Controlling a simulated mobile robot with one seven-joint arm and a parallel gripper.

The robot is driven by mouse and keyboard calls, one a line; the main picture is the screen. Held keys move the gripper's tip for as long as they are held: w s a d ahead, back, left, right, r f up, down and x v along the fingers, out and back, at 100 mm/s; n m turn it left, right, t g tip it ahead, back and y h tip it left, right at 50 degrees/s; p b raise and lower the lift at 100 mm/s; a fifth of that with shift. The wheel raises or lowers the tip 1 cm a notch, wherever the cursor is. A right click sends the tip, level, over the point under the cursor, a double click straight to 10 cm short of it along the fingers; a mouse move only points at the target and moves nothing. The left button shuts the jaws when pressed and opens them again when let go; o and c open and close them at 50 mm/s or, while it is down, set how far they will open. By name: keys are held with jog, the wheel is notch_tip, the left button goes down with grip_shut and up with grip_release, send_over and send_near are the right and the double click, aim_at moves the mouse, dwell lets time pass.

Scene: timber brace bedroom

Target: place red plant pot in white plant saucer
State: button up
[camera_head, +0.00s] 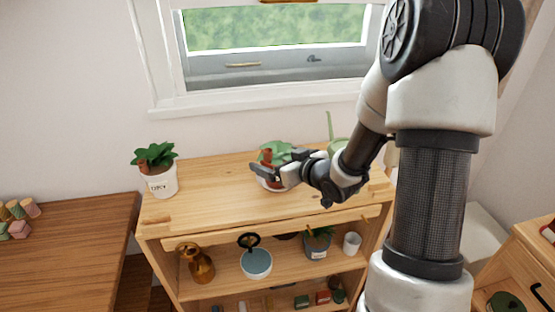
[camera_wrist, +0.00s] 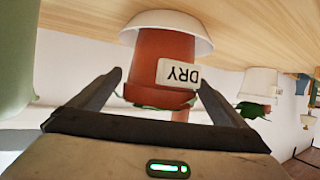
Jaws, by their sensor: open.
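The red plant pot (camera_wrist: 165,58) is a terracotta-red pot with a white "DRY" label and a green plant. The wrist view shows it upside down. The pot's base is inside the white plant saucer (camera_wrist: 203,34), which rests on the wooden top; the pot looks upright. In the head view the plant's leaves (camera_head: 272,150) and the saucer (camera_head: 268,185) show around my gripper (camera_head: 276,170), which hides most of the pot. In the wrist view my gripper (camera_wrist: 158,80) is open, with one finger on each side of the pot; contact is unclear.
On the wooden shelf top (camera_head: 215,190), a white potted plant (camera_head: 160,182) stands left and a green watering can (camera_head: 338,146) stands close on the right. Shelves below hold a brass vase (camera_head: 197,262) and other pots. The top between the two plants is clear.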

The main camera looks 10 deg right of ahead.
jog(key=shift+r, duration=0.1)
jog(key=shift+s+d+r, duration=0.1)
jog(key=shift+r, duration=0.05)
jog(key=p+v, duration=0.2)
jog(key=v, duration=0.9)
jog(key=shift+s, duration=0.3)
jog(key=shift+d+r, duration=0.15)
jog(key=shift+d, duration=0.05)
